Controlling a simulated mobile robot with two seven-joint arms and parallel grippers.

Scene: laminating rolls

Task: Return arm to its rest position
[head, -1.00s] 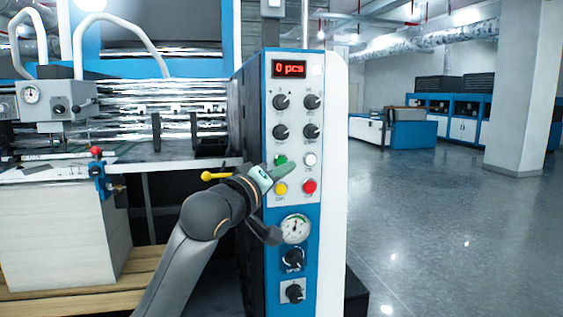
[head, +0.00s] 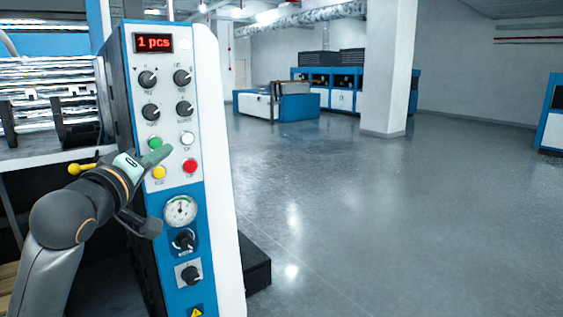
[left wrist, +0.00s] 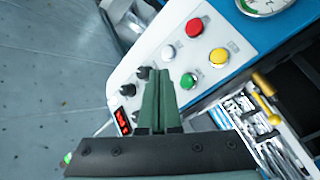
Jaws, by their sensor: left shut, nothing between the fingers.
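My left gripper (head: 157,155) is shut with nothing between its green fingers. In the head view it is in front of the control panel (head: 205,225), its tips between the green button (head: 154,143), the white button (head: 187,138) and the yellow button (head: 159,172). In the left wrist view the closed fingers (left wrist: 158,88) point at the panel, beside the green button (left wrist: 189,81) and the white button (left wrist: 168,52). Whether the tips touch the panel cannot be told. The display (head: 154,43) reads "1 pcs". My right gripper is not in view.
A red button (head: 190,166), several black knobs and a gauge (head: 180,211) are on the panel. A yellow-knobbed lever (head: 80,169) shows behind my left wrist. Open floor (head: 350,220) lies to the right, with a pillar (head: 388,75) and blue-white machines farther back.

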